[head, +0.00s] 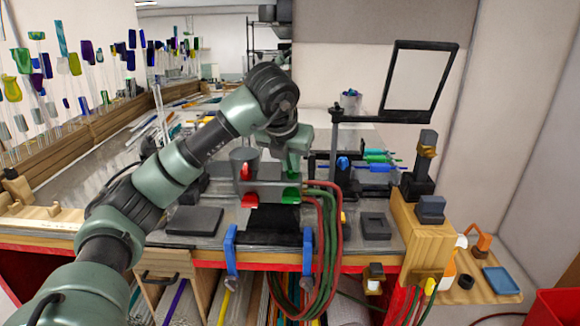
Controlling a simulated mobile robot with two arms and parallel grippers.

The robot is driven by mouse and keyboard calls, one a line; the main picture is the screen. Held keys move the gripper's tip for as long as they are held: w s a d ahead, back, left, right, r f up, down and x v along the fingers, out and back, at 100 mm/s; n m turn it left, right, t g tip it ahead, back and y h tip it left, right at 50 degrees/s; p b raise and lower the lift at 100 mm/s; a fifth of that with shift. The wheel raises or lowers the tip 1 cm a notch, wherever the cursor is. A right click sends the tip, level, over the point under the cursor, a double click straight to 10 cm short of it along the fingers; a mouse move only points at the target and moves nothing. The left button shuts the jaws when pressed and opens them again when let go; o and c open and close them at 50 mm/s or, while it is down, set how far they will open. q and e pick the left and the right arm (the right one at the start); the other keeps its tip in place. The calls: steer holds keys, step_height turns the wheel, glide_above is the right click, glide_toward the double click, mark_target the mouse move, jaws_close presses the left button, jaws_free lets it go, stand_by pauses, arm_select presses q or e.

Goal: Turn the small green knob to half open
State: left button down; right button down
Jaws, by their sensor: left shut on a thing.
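The torch (263,188) stands on the bench with hoses leading off to the right. A small green knob (294,177) shows on its right side, just under my left gripper. A larger green knob (291,195) sits below it. My left gripper (293,171) comes down over the small green knob from above and is shut on it. The fingers and most of the knob are hard to make out, so I cannot tell the knob's angle. My right gripper is not in view.
Red knobs (249,201) sit on the torch's left. Red and green hoses (325,215) hang over the bench's front edge. Blue clamps (307,250) grip that edge. A framed dark-edged shield (417,80) stands at right on a post. A dark pad (195,221) lies left of the torch.

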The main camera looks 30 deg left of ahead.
arm_select(q)
steer(key=shift+w+d+n+g+y+b, duration=0.15)
steer(key=shift+n+y+b, duration=0.25)
steer(key=shift+n, duration=0.75)
steer(key=shift+s+n+g+y+b, duration=0.15)
steer(key=shift+n+y+b, duration=0.2)
steer(key=shift+n, duration=0.8)
steer(key=shift+w+r, duration=0.1)
steer(key=c, duration=1.5)
jaws_free()
steer(key=v, duration=0.7)
steer(key=shift+d+r+p, duration=0.25)
steer(key=shift+p, duration=0.05)
